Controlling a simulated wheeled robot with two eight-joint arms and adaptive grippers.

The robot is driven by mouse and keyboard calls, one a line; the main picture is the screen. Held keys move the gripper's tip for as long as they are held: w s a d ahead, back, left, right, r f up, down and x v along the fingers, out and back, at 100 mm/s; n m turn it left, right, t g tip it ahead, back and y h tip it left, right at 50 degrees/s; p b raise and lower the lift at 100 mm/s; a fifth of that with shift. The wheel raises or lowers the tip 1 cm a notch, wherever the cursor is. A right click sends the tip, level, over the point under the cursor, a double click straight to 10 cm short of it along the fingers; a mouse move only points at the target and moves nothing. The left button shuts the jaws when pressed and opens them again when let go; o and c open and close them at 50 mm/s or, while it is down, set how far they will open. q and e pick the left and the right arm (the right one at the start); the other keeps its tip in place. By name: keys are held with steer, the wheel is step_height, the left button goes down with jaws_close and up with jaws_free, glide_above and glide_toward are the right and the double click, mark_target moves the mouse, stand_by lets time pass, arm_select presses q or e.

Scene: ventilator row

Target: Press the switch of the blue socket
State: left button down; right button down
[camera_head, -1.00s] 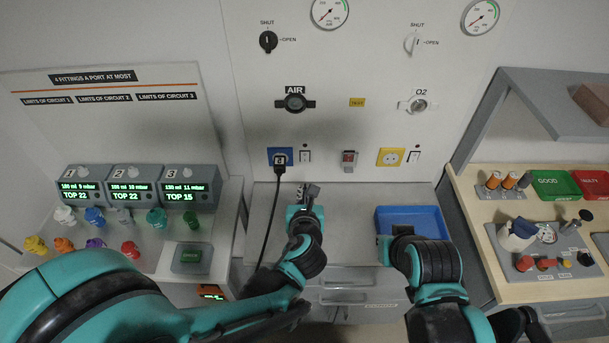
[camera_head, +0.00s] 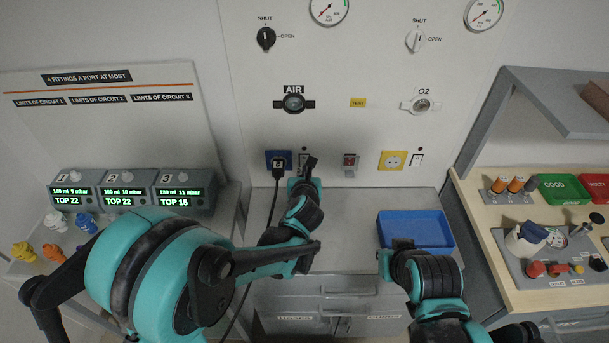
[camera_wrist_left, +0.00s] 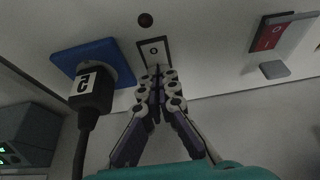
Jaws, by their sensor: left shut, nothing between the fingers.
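The blue socket (camera_head: 270,154) is on the wall with a black plug (camera_head: 278,166) in it; the plug's cable hangs down. In the left wrist view the blue socket (camera_wrist_left: 66,58) and the plug (camera_wrist_left: 92,90) are on the left. The switch (camera_wrist_left: 153,50) beside the socket is a white rocker in a dark frame, marked 0. My left gripper (camera_wrist_left: 158,72) is shut and empty, its fingertips just below the switch and over its lower part; I cannot tell if they touch. In the head view the left gripper (camera_head: 308,165) partly covers the switch. My right gripper's fingers are hidden.
A red switch (camera_head: 350,160) and a yellow socket (camera_head: 393,160) with its own switch (camera_head: 416,159) are to the right. A blue tray (camera_head: 440,228) stands on the grey counter. Ventilator displays (camera_head: 130,192) stand left. The counter below the blue socket is mostly clear.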

arm_select(q)
steer(key=shift+w+f, duration=0.15)
steer(key=shift+w, duration=0.2)
stand_by(0.3)
steer(key=shift+r+p, duration=0.4)
steer(key=shift+r, duration=0.5)
steer(key=shift+s+f, duration=0.1)
steer(key=shift+s, duration=0.05)
